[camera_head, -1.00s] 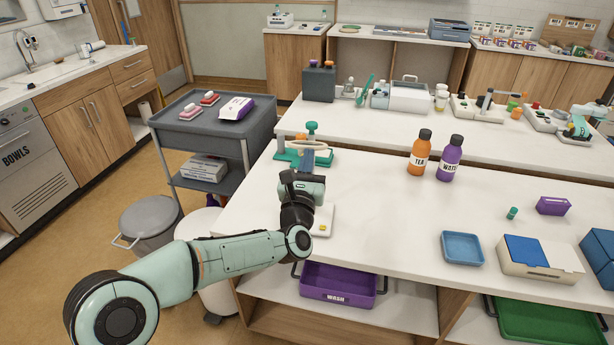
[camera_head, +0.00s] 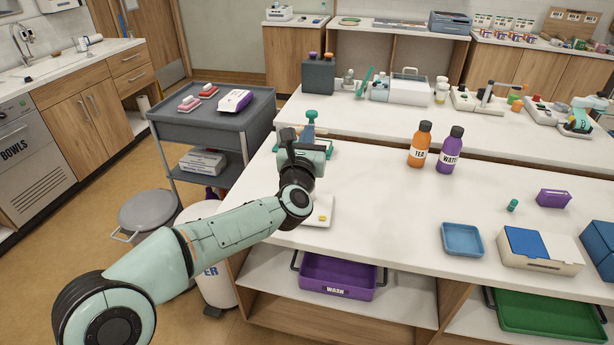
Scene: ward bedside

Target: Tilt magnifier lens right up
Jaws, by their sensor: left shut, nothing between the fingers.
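The magnifier stands at the left end of the near counter, with a green knob (camera_head: 311,115) on top and part of its green base (camera_head: 331,151) showing. Its lens ring is hidden behind my left gripper, so I cannot tell the lens's tilt. My left gripper (camera_head: 308,132) is in front of the magnifier and overlaps it in the head view. It is shut with nothing in it. Whether it touches the lens cannot be seen. My right gripper is out of view.
An orange TEA bottle (camera_head: 420,146) and a purple WATER bottle (camera_head: 449,152) stand right of the magnifier. A white pad (camera_head: 321,216) lies by the near edge under my arm. The counter between the pad and the blue tray (camera_head: 462,240) is clear.

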